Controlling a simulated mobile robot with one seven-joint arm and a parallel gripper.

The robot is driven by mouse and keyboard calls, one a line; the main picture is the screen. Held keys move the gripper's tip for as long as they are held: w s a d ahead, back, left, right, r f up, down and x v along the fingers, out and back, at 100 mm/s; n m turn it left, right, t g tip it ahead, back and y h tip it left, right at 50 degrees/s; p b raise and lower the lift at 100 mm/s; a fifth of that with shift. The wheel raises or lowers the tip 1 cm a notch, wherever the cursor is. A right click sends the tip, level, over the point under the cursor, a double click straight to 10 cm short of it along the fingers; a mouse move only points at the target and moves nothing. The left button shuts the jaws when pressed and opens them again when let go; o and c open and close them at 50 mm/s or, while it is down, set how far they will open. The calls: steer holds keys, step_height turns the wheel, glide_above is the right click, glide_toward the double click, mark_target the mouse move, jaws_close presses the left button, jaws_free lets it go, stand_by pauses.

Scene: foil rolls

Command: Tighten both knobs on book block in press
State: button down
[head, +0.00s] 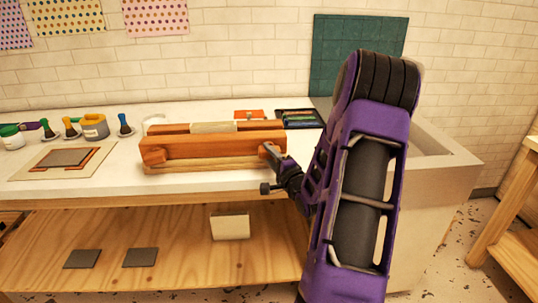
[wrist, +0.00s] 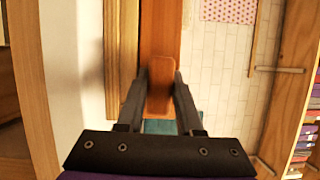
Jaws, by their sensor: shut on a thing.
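The wooden press (head: 212,146) lies on the white worktop, with a pale book block (head: 214,127) between its beams. The left knob (head: 153,156) is on the front face at the left end, with nothing touching it. My gripper (head: 272,153) is at the right end of the front beam, shut on the right knob (head: 264,149), which it partly hides. In the wrist view the orange-brown right knob (wrist: 160,85) sits between the two dark fingers, against the wooden beam (wrist: 158,30).
Jars and brushes (head: 93,126) stand at the back left, beside a board with a grey sheet (head: 68,158). A dark tray (head: 299,118) and an orange item (head: 249,115) lie behind the press. A wooden shelf (head: 180,272) runs below the worktop.

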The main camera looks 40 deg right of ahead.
steer(key=shift+s+f+m, duration=0.1)
steer(key=shift+f+m, duration=0.05)
steer(key=shift+m, duration=0.45)
steer(key=c, duration=0.6)
jaws_free()
steer(key=shift+o, duration=0.2)
steer(key=s+a, duration=0.3)
steer(key=s, duration=1.4)
steer(key=shift+f, duration=0.35)
